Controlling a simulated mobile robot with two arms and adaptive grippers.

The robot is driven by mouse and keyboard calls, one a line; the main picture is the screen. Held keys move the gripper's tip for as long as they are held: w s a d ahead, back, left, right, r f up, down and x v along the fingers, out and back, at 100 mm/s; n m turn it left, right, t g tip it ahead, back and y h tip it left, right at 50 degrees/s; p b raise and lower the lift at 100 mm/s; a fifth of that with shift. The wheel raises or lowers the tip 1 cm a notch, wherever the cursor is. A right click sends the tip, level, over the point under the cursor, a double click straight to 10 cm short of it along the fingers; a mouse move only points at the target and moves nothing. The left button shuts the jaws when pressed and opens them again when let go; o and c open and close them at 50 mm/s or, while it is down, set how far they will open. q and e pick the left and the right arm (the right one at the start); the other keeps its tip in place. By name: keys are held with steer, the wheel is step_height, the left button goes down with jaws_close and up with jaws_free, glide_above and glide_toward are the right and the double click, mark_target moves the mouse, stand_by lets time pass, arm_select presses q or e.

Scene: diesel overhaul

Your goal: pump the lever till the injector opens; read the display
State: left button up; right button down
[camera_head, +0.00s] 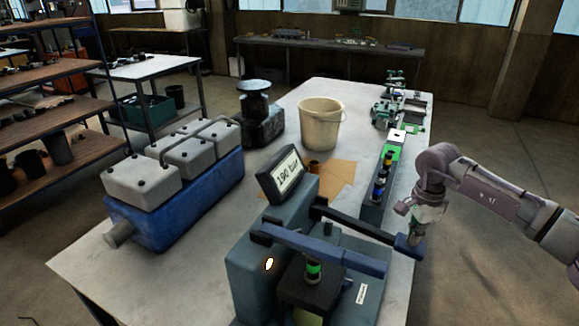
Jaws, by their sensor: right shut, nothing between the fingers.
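The injector tester (243,270), a grey-green box, stands at the near end of the workbench. Its tilted display (288,175) appears to read "190 bar"; the small text is hard to make out. A dark lever (355,222) runs from the tester toward the right and ends in a blue grip (407,246). A blue bar (320,247) lies across the tester's front. Below it an injector with a green band (313,272) sits upright in a dark block. My right gripper (416,238) is shut and empty, pointing down at the blue grip; I cannot tell whether they touch. My left gripper is out of view.
A blue engine block with grey covers (175,195) fills the bench's left side. A beige bucket (320,128), a dark cylindrical part (258,115) and brown paper (338,175) lie beyond the tester. A rack with banded injectors (376,195) runs along the right edge. Floor right of the bench is clear.

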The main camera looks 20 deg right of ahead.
step_height(320, 180, up, 6)
steer(key=p, duration=0.3)
steer(key=shift+s+d+f, duration=0.1)
steer(key=shift+s+f, duration=0.05)
steer(key=shift+f, duration=0.1)
steer(key=shift+d+r, duration=0.1)
steer(key=shift+r, duration=0.2)
step_height(320, 180, up, 4)
steer(key=p, duration=0.3)
steer(key=shift+s, duration=0.1)
stand_by(0.5)
